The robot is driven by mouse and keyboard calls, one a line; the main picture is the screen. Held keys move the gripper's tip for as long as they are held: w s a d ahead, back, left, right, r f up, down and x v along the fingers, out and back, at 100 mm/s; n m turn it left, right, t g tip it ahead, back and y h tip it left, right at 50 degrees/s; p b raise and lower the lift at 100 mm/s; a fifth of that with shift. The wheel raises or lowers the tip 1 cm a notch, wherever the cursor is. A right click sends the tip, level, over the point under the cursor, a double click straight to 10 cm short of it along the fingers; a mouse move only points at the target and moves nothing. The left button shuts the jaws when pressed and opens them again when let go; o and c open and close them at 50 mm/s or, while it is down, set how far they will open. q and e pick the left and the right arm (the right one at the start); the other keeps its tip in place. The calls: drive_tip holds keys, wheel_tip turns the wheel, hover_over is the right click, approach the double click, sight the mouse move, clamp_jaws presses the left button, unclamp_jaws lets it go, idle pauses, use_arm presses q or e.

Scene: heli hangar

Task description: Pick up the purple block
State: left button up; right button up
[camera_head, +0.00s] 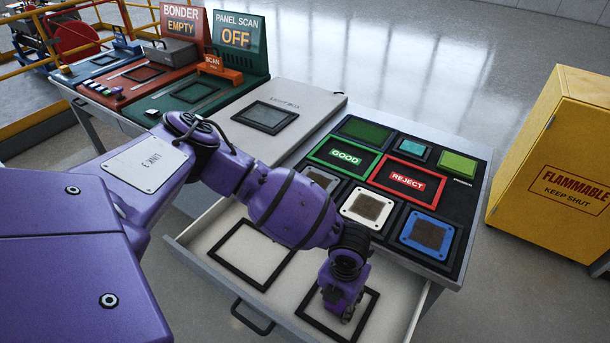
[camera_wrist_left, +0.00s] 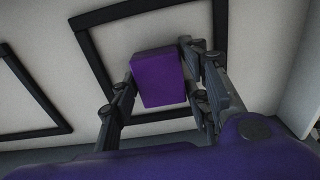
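The purple block (camera_wrist_left: 158,80) shows in the left wrist view, inside a black square outline on the pale drawer floor. My left gripper (camera_wrist_left: 160,82) has one finger on each side of it, both very close to its sides. I cannot tell whether the fingers press on it or whether it rests on the floor. In the head view my left gripper (camera_head: 345,310) points down into the open drawer (camera_head: 212,232), over the right-hand black outline. The block cannot be made out there, hidden by my gripper. My right gripper is in neither view.
A black panel (camera_head: 480,190) with GOOD, REJECT and several coloured squares lies on the table right of my arm. A grey plate (camera_head: 318,98) and consoles (camera_head: 205,80) stand behind. The left outline (camera_head: 225,262) is empty. A yellow cabinet (camera_head: 560,140) stands far right.

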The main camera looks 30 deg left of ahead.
use_arm(q)
drive_tip(key=shift+w, duration=0.1)
drive_tip(key=c, duration=0.6)
drive_tip(key=shift+r, duration=0.1)
drive_tip(key=shift+r, duration=0.45)
wheel_tip(320, 180, up, 2)
drive_tip(key=shift+w+r, duration=0.15)
drive_tip(key=shift+r, duration=0.1)
drive_tip(key=s+r, duration=0.3)
drive_tip(key=s, duration=0.1)
drive_tip(key=s+r+p, duration=0.1)
drive_tip(key=s+r, duration=0.2)
drive_tip(key=s, duration=0.2)
drive_tip(key=s+d+r, duration=0.1)
drive_tip(key=s+r, duration=0.2)
drive_tip(key=s, duration=0.2)
drive_tip(key=shift+s+r, duration=0.2)
drive_tip(key=shift+r, duration=0.05)
